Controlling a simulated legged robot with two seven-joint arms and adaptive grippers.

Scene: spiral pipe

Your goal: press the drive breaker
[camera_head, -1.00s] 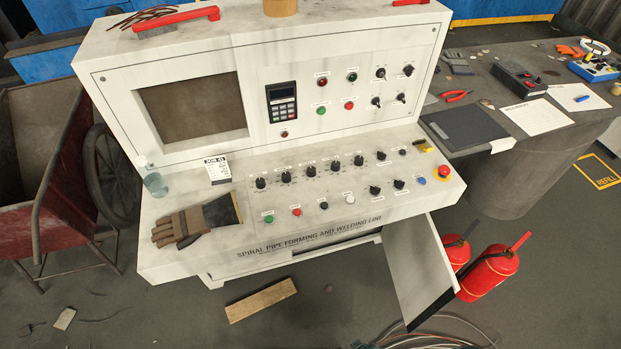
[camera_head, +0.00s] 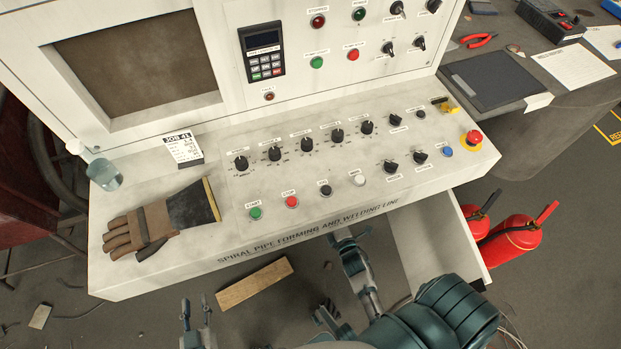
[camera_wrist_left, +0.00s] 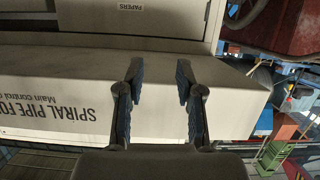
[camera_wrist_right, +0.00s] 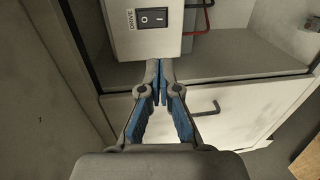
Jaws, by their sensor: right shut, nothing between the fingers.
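The drive breaker (camera_wrist_right: 152,18) is a black rocker switch marked I and O beside a DRIVE label. It sits on a pale box (camera_wrist_right: 145,46) at the top of the right wrist view. My right gripper (camera_wrist_right: 162,66) is shut and empty, its tips just below the box in the picture; I cannot tell whether they touch it. In the head view the console hides the breaker, and my right arm reaches to the console's front edge. My left gripper (camera_head: 196,304) is open and empty in front of the console; it also shows in the left wrist view (camera_wrist_left: 158,70).
The white console (camera_head: 330,215) carries several knobs and buttons, a work glove (camera_head: 140,230) and a glass (camera_head: 104,174). An open panel (camera_head: 432,235) stands at its lower right, near red fire extinguishers (camera_head: 512,240). A wooden plank (camera_head: 254,284) lies on the floor.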

